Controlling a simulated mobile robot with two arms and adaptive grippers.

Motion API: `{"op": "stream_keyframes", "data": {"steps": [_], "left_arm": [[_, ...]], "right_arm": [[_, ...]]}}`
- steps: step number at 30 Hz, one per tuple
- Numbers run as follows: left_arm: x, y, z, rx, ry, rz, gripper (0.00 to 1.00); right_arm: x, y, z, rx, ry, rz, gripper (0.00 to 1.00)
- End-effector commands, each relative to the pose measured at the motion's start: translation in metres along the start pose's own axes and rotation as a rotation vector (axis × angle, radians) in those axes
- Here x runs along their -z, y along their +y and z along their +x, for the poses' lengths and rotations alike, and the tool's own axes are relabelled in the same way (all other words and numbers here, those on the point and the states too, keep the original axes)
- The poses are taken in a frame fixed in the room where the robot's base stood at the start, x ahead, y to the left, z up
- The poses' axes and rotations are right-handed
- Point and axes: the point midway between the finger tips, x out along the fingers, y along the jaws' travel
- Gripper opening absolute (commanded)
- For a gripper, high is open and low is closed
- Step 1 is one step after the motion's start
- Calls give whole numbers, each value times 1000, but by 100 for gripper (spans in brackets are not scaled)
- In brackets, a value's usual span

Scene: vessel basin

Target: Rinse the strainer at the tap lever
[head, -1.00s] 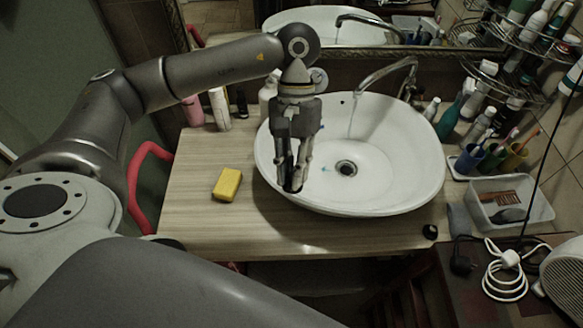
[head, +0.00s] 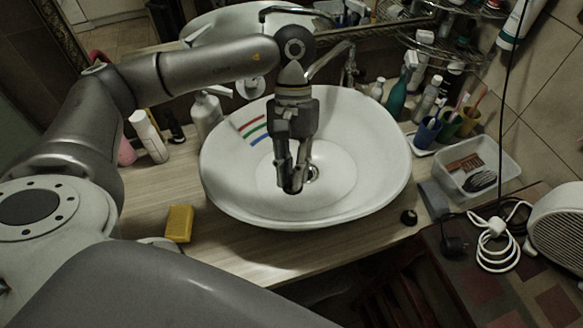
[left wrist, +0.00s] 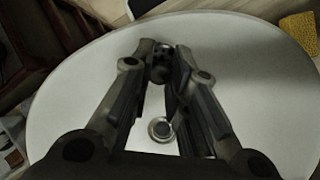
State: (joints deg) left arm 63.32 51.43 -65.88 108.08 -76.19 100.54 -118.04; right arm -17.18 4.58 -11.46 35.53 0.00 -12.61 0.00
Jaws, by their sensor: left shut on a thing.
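My left gripper (head: 291,182) points down inside the white basin (head: 380,190), in front of the drain (head: 312,173). It is shut on a small dark thing (head: 293,190), seemingly the strainer, mostly hidden by the fingers. In the left wrist view the dark round thing (left wrist: 160,74) sits between the fingertips (left wrist: 163,58), with the metal drain (left wrist: 160,128) apart from it. The chrome tap (head: 328,60) reaches over the basin's back rim, partly behind my arm. I cannot make out its lever or any water now. My right gripper is not in view.
A yellow sponge (head: 179,224) lies left of the basin. A soap dispenser (head: 207,112) and a white bottle (head: 149,137) stand behind it. Cups (head: 427,133) and a clear tray (head: 490,178) are at right. A small black object (head: 408,217) lies near the front edge.

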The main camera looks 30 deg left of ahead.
Motion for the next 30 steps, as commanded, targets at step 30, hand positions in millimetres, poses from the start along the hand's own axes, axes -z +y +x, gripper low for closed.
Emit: {"op": "stream_keyframes", "data": {"steps": [30], "left_arm": [[82,-42,-23,-528,224,-1065,0]], "right_arm": [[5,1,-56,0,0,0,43]]}}
